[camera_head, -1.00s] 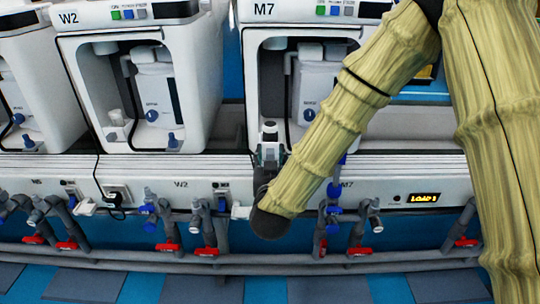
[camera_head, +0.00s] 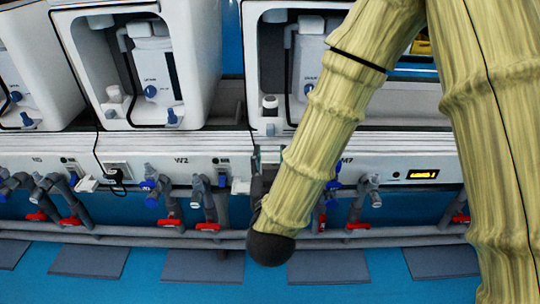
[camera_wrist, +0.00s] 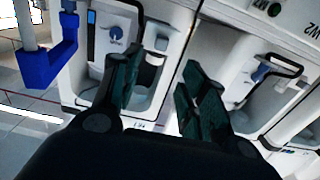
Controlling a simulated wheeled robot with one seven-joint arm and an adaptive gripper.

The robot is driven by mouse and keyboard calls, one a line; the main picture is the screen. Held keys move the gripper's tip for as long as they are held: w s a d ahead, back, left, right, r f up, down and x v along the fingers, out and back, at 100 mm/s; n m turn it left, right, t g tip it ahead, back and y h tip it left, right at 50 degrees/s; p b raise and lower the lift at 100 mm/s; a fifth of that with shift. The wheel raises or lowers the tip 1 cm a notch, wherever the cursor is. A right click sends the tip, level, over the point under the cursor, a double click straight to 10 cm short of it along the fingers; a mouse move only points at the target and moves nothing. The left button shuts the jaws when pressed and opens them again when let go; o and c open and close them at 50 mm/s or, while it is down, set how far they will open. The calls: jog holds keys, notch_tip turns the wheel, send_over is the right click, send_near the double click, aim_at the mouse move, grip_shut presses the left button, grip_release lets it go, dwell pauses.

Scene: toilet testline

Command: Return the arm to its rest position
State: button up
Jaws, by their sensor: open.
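My gripper (camera_wrist: 158,92) shows in the wrist view with its two dark green fingers spread apart and nothing between them. It faces the white test units, which look tilted in that view. In the head view my arm, in a yellowish ribbed cover, hangs down in front of the bench between the units marked W2 and M7. My gripper is mostly hidden behind the arm there; a dark part of it shows just left of the arm.
White test units (camera_head: 208,60) stand in a row on the bench (camera_head: 225,145). Grey pipes (camera_head: 120,238) with red-handled valves (camera_head: 170,222) and blue taps run below the bench front. In the wrist view a blue fitting (camera_wrist: 45,65) is near at the upper left. Blue floor (camera_head: 140,285) lies below.

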jog(key=s+d+f+g, duration=0.3)
jog(key=f, duration=0.7)
jog(key=s+d+f+g+y, duration=0.1)
jog(key=s+d+f+g, duration=0.25)
jog(key=f, duration=0.65)
jog(key=s+d+f+g, duration=0.2)
jog(key=d+f+g, duration=0.1)
jog(key=f, duration=0.7)
jog(key=s+d+f+g, duration=0.3)
jog(key=s+d+f, duration=0.15)
jog(key=s, duration=0.25)
jog(key=s+d+f+g+h, duration=0.1)
jog(key=s+d+f+g, duration=0.25)
jog(key=s+f, duration=0.3)
jog(key=s+d+f+g, duration=0.2)
jog(key=s+d+f, duration=0.25)
jog(key=s, duration=0.35)
notch_tip(320, 180, up, 38)
jog(key=p, duration=3.8)
jog(key=shift+s+d+r, duration=0.15)
jog(key=shift+s+d, duration=0.15)
jog(key=shift+s, duration=0.1)
